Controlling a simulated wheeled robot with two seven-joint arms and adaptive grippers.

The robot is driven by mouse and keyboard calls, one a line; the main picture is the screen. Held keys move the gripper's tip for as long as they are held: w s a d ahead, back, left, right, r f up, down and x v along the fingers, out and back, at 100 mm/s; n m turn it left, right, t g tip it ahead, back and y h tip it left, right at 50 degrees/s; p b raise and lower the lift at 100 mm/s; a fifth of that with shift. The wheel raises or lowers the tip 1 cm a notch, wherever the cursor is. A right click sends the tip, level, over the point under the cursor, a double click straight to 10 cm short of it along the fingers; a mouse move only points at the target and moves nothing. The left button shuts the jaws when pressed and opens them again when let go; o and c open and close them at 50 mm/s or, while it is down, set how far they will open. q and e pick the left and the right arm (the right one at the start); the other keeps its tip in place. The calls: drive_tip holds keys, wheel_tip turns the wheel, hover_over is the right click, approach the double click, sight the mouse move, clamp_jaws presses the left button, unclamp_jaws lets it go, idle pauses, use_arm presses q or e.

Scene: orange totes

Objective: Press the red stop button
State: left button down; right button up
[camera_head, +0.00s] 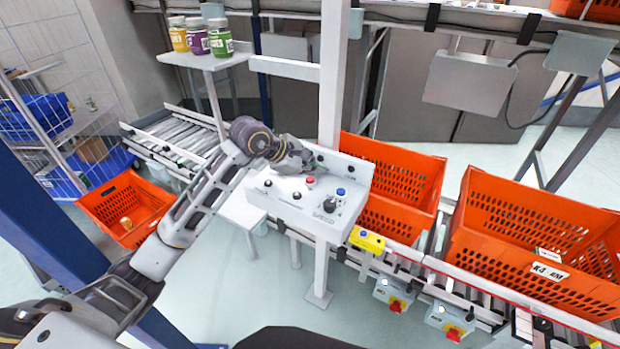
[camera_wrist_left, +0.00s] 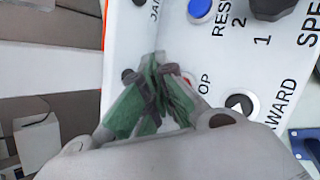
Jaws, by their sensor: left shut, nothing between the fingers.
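The red stop button (camera_head: 310,181) sits on the sloped face of a white control box (camera_head: 285,209). In the left wrist view the letters "OP" show beside my fingers, and the button there is mostly hidden behind them. My left gripper (camera_head: 308,160) reaches in from the left over the box's upper part, close to the red button. In the left wrist view its green fingers (camera_wrist_left: 158,58) are shut together with nothing between them. I cannot tell whether the fingertips touch the panel. My right gripper is not in view.
The box also has a blue button (camera_head: 340,191), which shows in the wrist view (camera_wrist_left: 200,10), and a black knob (camera_head: 329,205). A white post (camera_head: 333,80) rises behind it. Orange totes (camera_head: 395,178) stand to the right. Red buttons (camera_head: 396,306) sit on lower boxes.

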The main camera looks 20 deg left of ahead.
sight(312, 181)
use_arm(q)
drive_tip(key=shift+r, duration=0.1)
idle(0.3)
drive_tip(key=shift+r+p, duration=1.25)
drive_tip(key=shift+r, duration=1.2)
